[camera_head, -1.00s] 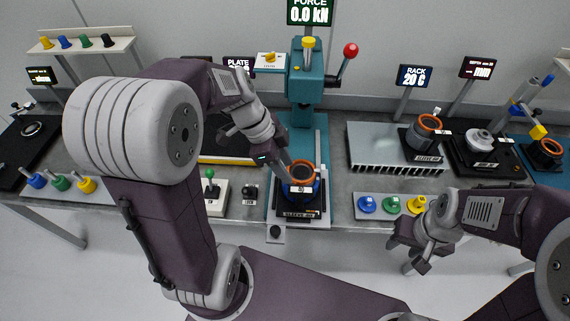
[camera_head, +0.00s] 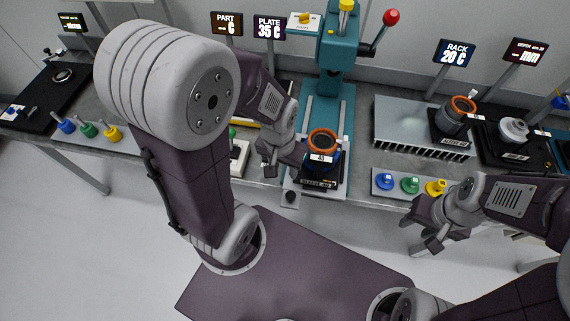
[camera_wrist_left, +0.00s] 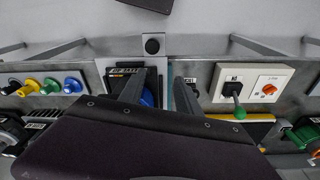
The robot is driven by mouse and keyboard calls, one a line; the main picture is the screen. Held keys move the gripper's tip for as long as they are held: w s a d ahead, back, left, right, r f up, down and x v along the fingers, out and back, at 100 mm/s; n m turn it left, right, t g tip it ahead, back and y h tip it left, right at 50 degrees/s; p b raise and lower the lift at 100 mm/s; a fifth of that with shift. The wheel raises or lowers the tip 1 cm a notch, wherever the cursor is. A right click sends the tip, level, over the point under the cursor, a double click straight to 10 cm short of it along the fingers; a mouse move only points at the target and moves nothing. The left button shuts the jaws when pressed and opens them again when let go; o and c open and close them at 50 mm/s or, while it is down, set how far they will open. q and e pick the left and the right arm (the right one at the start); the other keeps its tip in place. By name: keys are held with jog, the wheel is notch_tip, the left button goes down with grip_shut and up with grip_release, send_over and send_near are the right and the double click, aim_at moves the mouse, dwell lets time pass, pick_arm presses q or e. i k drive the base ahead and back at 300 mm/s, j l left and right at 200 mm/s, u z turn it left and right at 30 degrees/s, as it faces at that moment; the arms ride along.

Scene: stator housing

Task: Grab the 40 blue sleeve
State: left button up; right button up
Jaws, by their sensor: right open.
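The blue sleeve (camera_head: 311,160), with a "40" label and an orange ring (camera_head: 323,138) on top, stands upright on a black base (camera_head: 319,184) under the teal press. My left gripper (camera_head: 282,156) is just left of the sleeve, with its fingers spread and nothing visibly clamped. In the left wrist view, the fingers (camera_wrist_left: 157,92) are apart and part of the blue sleeve (camera_wrist_left: 147,98) shows between them, near the left finger. My arm hides most of it there. My right gripper (camera_head: 428,226) is open and empty in front of the bench.
The teal press (camera_head: 341,50) rises behind the sleeve. Blue, green and yellow knobs (camera_head: 410,184) sit at the front right. A lever box (camera_head: 238,160) is close to my left gripper.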

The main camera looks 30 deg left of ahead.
aim_at(385, 180)
jog(key=k+l+u, duration=0.2)
jog(key=u, duration=0.3)
jog(key=k+l+u, duration=0.1)
jog(key=k+u, duration=0.2)
jog(key=u, duration=0.2)
